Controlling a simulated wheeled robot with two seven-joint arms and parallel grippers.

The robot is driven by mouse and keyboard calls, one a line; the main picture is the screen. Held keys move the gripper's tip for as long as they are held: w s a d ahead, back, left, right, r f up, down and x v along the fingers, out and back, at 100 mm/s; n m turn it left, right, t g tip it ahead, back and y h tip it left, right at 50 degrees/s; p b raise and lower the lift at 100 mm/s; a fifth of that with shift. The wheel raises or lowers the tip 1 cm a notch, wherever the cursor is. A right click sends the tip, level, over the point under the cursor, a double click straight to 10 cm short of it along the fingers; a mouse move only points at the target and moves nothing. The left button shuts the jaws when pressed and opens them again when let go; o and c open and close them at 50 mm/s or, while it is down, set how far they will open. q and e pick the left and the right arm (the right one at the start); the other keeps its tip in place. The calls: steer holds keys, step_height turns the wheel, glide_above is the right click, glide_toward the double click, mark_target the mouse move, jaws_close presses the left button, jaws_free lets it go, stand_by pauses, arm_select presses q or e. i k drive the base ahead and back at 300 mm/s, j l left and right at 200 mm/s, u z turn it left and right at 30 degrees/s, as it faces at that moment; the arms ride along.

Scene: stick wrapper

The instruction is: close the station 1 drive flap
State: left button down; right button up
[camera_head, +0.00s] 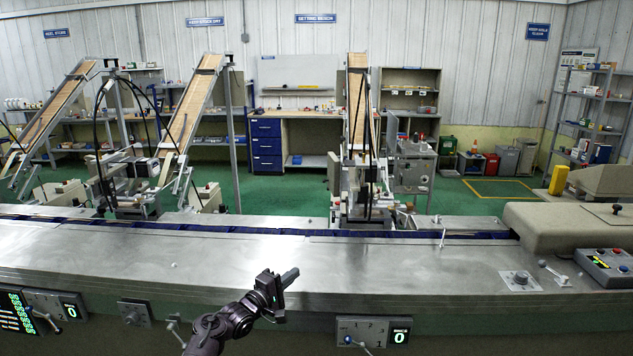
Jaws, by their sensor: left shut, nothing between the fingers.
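My left gripper (291,275) is over the front part of the steel machine bed (400,262), its fingers shut and pointing up and to the right, with nothing in them. My right gripper is out of view. Three stations with sloped wooden chutes stand behind the bed: a right one (358,105), a middle one (190,105) and a left one (55,105). My gripper is well apart from all stations.
A dark blue channel (260,231) runs along the bed's back edge. Control panels with levers sit on the front face, one at right (374,331) and one at left (40,306). A button box (608,265) and beige cover (565,225) are at right. The middle bed is mostly clear.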

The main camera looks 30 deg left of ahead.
mark_target(329, 172)
steer(key=i+j, duration=1.6)
steer(key=i, duration=0.05)
